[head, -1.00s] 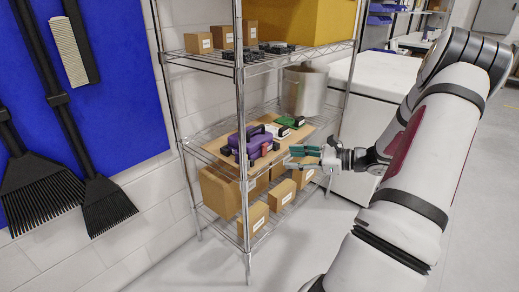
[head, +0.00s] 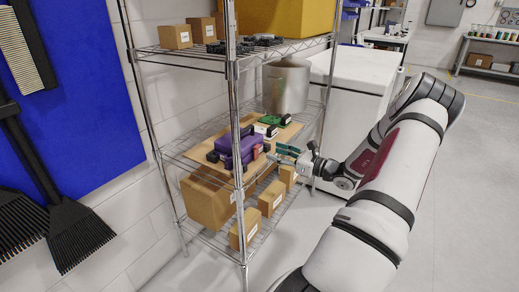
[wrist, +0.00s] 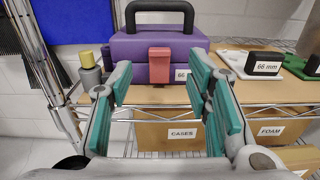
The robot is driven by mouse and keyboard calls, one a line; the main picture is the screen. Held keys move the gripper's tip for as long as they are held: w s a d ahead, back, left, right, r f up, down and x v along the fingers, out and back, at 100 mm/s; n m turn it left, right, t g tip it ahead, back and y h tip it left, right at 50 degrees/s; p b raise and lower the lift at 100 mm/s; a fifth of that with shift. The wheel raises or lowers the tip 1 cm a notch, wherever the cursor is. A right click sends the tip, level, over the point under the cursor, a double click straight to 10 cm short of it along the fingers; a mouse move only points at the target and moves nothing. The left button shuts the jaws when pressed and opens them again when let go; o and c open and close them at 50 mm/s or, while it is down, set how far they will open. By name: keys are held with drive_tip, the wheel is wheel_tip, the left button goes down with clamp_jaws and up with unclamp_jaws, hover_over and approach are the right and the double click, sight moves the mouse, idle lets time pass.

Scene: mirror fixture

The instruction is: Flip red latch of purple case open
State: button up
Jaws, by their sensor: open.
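The purple case (wrist: 130,48) stands on a wooden board on the middle shelf, its black handle (wrist: 162,8) up on top. It also shows in the head view (head: 238,150), partly behind a shelf post. Its red latch (wrist: 159,65) hangs on the front face, over the seam between lid and body. My gripper (wrist: 163,88) is open and empty, its green-padded fingers pointing at the case front. In the wrist view the latch appears between the fingers, beyond them. In the head view my gripper (head: 283,153) is just right of the case, outside the shelf edge.
A metal shelf post (head: 236,120) stands in front of the case. A yellow-topped grey object (wrist: 88,70) is left of the case. White (head: 266,130) and green (head: 272,120) items and a metal pot (head: 287,86) are farther right. Cardboard boxes (wrist: 168,134) sit below.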

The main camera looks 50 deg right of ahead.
sight(259, 147)
drive_tip(key=w, duration=0.7)
drive_tip(key=shift+w+a+b, duration=0.1)
drive_tip(key=shift+a+b, duration=0.2)
drive_tip(key=shift+b, duration=0.1)
drive_tip(key=shift+c, duration=0.2)
clamp_jaws()
